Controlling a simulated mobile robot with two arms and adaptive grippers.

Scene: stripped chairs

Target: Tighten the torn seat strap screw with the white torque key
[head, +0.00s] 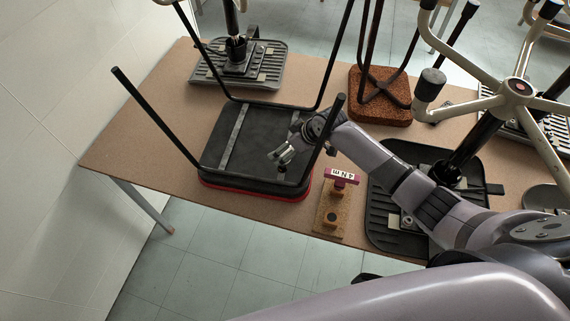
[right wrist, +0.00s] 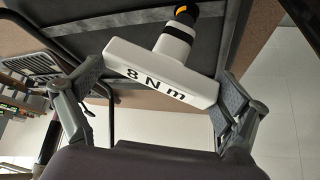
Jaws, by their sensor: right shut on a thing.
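My right gripper (head: 288,151) is over the right part of an upturned black seat (head: 252,158) with a red edge. In the right wrist view it is shut on the white torque key (right wrist: 165,73), marked "8 N m", with a finger at each end of its T-shaped handle. The key's shaft, with black bands and an orange ring, points away from the gripper toward the dark seat underside. A pale strap (head: 233,136) runs along the seat's left part. The screw and the key's tip are hidden or too small to tell. My left gripper is not in view.
A magenta key (head: 344,176) marked "4 N m" stands in a wooden holder (head: 330,211) right of the seat. Thin black chair legs (head: 155,117) rise around the gripper. A brown cushioned chair (head: 381,97) and other upturned chairs crowd the table (head: 140,150).

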